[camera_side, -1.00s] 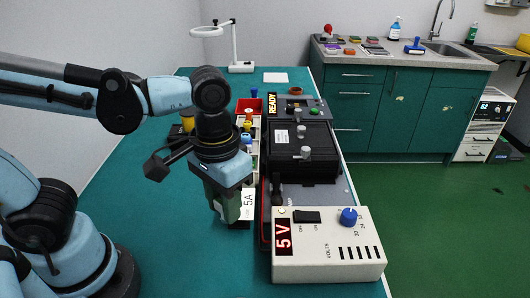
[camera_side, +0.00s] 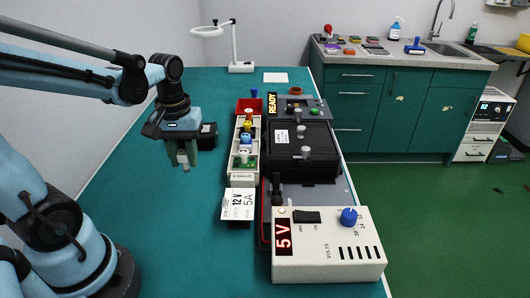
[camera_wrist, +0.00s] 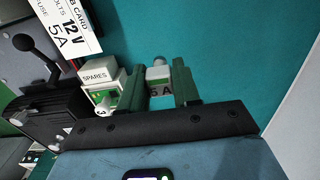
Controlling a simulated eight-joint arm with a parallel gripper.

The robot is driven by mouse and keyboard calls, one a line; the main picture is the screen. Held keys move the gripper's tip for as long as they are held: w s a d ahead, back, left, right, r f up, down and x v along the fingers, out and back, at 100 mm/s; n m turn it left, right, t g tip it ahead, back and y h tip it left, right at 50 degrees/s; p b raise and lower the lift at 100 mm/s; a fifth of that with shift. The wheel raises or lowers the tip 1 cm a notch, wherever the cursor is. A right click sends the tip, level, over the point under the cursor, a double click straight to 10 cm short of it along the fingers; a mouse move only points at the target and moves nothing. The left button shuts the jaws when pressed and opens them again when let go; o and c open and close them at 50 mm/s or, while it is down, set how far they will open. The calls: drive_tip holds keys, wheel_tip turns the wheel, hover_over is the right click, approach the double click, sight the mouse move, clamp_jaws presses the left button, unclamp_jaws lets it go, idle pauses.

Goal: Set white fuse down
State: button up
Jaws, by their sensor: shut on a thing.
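My gripper (camera_side: 183,160) hangs over the open teal mat left of the parts tray, pointing down. In the wrist view, its two green fingers (camera_wrist: 158,85) are shut on the white fuse (camera_wrist: 158,72), a pale block with a dark "5 A" marking. The fingers and gripper body hide part of the fuse. In the side view the fuse is too small to make out clearly. The gap between the fuse and the mat cannot be judged. The spares tray (camera_side: 243,181) is to the right of my gripper, and its "SPARES" label (camera_wrist: 95,75) shows in the wrist view.
A job card (camera_side: 238,204) reading 12 V and 5A stands in front of the tray. A power supply (camera_side: 325,262) displays 5 V. The mat (camera_side: 175,240) in front of my gripper is clear.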

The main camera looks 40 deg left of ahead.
drive_tip(key=a+f, duration=0.1)
drive_tip(key=a, duration=0.1)
drive_tip(key=a+f, duration=0.2)
drive_tip(key=a, duration=0.1)
drive_tip(key=a+f, duration=0.1)
drive_tip(key=a, duration=0.1)
drive_tip(key=shift+a+f, duration=0.15)
drive_tip(key=shift+f, duration=2.1)
drive_tip(key=o, duration=1)
drive_tip(key=shift+f, duration=0.1)
drive_tip(key=shift+o, duration=0.2)
wheel_tip(320, 180, up, 12)
drive_tip(key=w+d+m+t, duration=0.2)
drive_tip(key=d+m+t, duration=0.5)
drive_tip(key=d, duration=0.9)
drive_tip(key=shift+w+r+m, duration=0.2)
drive_tip(key=shift+m, duration=0.8)
